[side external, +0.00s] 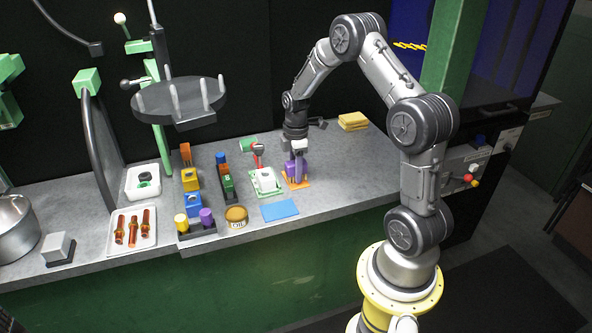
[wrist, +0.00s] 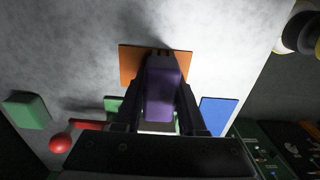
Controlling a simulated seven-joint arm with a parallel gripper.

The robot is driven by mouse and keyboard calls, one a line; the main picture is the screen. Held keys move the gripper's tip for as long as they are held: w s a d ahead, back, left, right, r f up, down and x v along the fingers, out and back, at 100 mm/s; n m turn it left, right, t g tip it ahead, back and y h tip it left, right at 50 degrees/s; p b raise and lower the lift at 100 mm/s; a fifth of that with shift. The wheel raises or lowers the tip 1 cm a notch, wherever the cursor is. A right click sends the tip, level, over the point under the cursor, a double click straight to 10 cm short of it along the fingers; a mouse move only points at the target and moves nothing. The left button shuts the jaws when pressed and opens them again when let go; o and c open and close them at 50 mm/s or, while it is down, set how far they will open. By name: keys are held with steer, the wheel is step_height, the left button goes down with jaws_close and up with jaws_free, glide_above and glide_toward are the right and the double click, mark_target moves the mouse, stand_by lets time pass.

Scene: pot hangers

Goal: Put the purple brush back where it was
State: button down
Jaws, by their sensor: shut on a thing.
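The purple brush (side external: 296,169) is upright in my gripper (side external: 298,152), low over the orange mat (side external: 303,184) on the grey counter. In the wrist view the purple block of the brush (wrist: 163,88) sits between the two dark fingers of my gripper (wrist: 162,78), with the orange mat (wrist: 128,65) around its far end. My gripper is shut on the brush. The fingers hide its sides, and I cannot tell whether its lower end touches the mat.
A white piece on a green mat (side external: 264,182) stands close on the left, with a red-ended tool (side external: 258,157) behind it. Yellow sponges (side external: 352,121) lie back right. The counter right of the orange mat is clear.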

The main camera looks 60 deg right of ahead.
steer(key=shift+f, duration=0.15)
steer(key=shift+c, duration=2.4)
jaws_free()
